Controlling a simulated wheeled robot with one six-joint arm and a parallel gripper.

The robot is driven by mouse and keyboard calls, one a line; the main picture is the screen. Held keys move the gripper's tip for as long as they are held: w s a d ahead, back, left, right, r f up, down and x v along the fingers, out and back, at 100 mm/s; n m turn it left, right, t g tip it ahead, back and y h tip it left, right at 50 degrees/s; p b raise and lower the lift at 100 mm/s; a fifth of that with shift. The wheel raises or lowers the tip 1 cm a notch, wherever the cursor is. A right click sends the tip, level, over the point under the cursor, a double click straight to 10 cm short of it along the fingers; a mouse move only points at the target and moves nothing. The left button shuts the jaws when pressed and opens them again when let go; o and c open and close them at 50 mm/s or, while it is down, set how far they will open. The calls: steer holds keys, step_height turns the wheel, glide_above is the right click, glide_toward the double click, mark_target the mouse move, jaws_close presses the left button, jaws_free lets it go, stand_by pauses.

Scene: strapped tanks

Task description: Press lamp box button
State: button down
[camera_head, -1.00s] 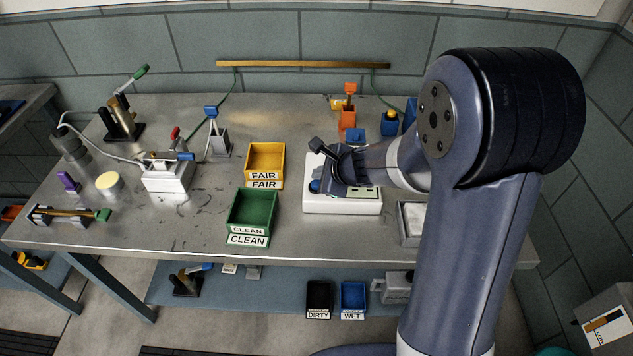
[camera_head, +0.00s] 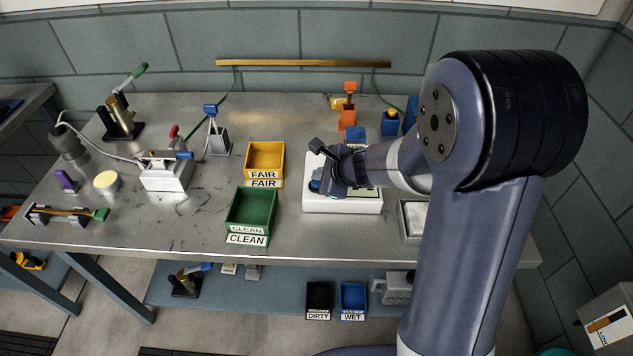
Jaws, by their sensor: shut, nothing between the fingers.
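The lamp box appears to be the low white box (camera_head: 343,205) standing right of the green tray on the steel bench. A round blue part (camera_head: 314,185), apparently its button, shows at the left of its top and is partly covered by my gripper. My gripper (camera_head: 327,181) is shut and empty, over the left half of the box and close beside the blue part. I cannot tell whether it touches the button. My wrist hides much of the box's back and right top.
A green CLEAN tray (camera_head: 250,210) and a yellow FAIR tray (camera_head: 265,158) stand left of the box. A grey open tray (camera_head: 409,236) is to the right, partly behind my arm. Orange and blue items (camera_head: 349,118) stand behind. Bare bench lies in front.

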steer(key=shift+f+b, duration=0.5)
steer(key=shift+b, duration=0.1)
stand_by(0.6)
steer(key=shift+r, duration=0.1)
steer(key=shift+r+p, duration=0.8)
steer(key=shift+r, duration=0.05)
step_height(320, 180, up, 5)
steer(key=p, duration=0.4)
steer(key=shift+f, duration=0.1)
stand_by(0.6)
